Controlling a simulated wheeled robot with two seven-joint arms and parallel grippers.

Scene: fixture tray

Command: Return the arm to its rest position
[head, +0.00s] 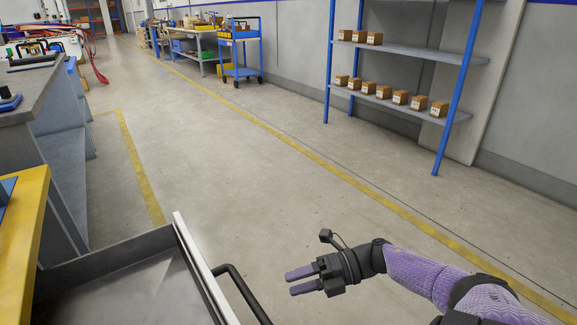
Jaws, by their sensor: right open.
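My right arm comes in from the lower right, its links in a purple pattern with black joints. My right gripper (298,281) is open and empty, its two purple fingers pointing left. It is over the floor side of the open metal drawer or tray (197,262), to the right of its black handle (243,293) and apart from it. The tray's visible inside looks bare; its lower part is cut off by the frame. My left gripper is not in view.
A yellow-edged bench (24,235) and a grey workbench (42,92) stand at the left. A blue shelf rack (408,51) with several small boxes stands at the back right. A blue cart (240,54) is farther back. The concrete floor (230,150) between is clear.

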